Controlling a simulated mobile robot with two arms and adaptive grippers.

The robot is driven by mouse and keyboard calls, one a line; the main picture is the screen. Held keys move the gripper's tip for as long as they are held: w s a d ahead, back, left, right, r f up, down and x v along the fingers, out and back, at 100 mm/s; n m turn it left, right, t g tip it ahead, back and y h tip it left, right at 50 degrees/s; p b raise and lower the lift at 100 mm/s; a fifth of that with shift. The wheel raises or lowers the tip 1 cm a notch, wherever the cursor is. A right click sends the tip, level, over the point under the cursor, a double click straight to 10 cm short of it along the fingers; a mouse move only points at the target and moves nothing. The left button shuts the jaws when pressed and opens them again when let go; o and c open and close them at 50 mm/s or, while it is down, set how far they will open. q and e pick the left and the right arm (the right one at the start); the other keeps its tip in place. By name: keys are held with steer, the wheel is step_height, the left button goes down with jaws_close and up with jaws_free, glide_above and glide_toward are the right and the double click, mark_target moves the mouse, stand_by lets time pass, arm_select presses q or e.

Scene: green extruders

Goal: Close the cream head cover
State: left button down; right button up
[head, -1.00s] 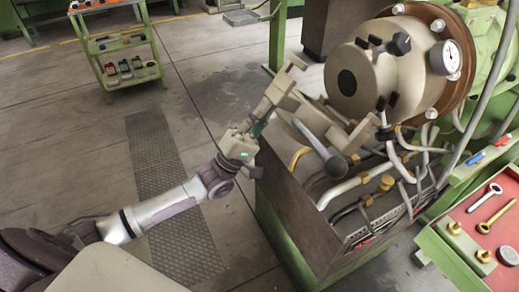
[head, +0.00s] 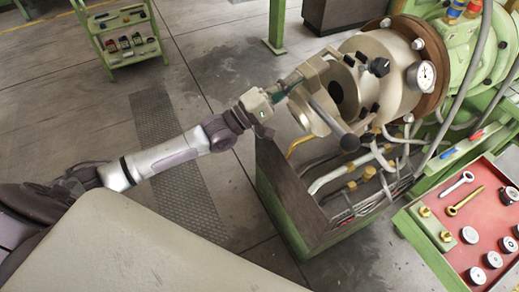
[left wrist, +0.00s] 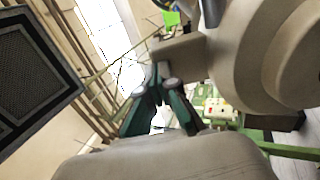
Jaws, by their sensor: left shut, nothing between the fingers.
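The cream head cover (head: 308,117) is tilted up close in front of the round cream extruder head (head: 375,70), with a gap between them. It partly hides the dark bore (head: 336,93) in the head's face. A grey handle with a dark ball end (head: 349,142) sticks out from the cover. My left gripper (head: 297,80) is shut and empty, up against the outer left side of the cover. In the left wrist view its closed fingertips (left wrist: 158,82) are at a cream block of the cover (left wrist: 180,50); exact contact is hard to tell. My right gripper is out of view.
Hoses and brass fittings (head: 350,186) fill the machine base below the head. A red tool tray (head: 474,220) stands at the lower right. A green trolley (head: 127,40) is far left; the floor between is clear.

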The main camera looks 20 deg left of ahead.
mark_target(317, 63)
arm_select(q)
steer(key=x, duration=0.7)
steer(key=shift+s+a+r+b, duration=0.1)
steer(key=shift+s+r+b, duration=0.05)
steer(key=shift+r+b, duration=0.2)
steer(key=shift+b+x, duration=0.45)
steer(key=shift+x, duration=0.95)
steer(key=shift+r, duration=0.15)
steer(key=shift+r, duration=0.2)
